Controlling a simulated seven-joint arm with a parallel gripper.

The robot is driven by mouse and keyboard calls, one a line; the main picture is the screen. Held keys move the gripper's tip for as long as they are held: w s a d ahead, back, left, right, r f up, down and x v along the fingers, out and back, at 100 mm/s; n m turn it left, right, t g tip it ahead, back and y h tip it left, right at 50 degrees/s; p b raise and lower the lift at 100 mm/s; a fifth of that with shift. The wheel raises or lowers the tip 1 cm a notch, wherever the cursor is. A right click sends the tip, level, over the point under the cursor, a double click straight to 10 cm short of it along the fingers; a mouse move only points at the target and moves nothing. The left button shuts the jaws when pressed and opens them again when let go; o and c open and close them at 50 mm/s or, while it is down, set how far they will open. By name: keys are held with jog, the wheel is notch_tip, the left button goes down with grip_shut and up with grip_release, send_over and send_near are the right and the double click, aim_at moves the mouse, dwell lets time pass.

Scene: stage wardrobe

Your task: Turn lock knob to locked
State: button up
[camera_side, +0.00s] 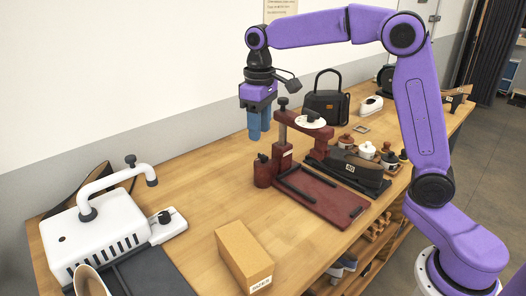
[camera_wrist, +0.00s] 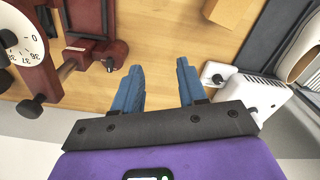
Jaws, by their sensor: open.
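A dark red press-like device (camera_side: 325,206) stands on the table, with a white numbered dial (camera_side: 310,121) on its arm. A dark knob (camera_side: 283,103) tops its post, and another small dark knob (camera_side: 262,158) sits on the red block at its left. I cannot tell which is the lock knob or how it is set. In the wrist view the dial (camera_wrist: 18,52) is at the left edge, with a dark knob (camera_wrist: 30,106) below it. My gripper (camera_side: 259,138) has blue fingers pointing down, apart and empty, above and left of the device. It also shows in the wrist view (camera_wrist: 160,68).
A white steamer-like machine (camera_side: 103,232) with a curved handle stands at the left. A cardboard box (camera_side: 244,256) is at the front. A black bag (camera_side: 326,106) and several small lidded pots stand behind and right. Bare table lies between machine and device.

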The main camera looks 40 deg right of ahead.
jog(key=w+d+m, duration=0.2)
jog(key=w+d, duration=0.2)
jog(key=w, duration=0.1)
jog(key=m, duration=0.2)
send_over(263, 155)
notch_tip(263, 155, down, 17)
jog(key=shift+w+r, duration=0.1)
grip_shut()
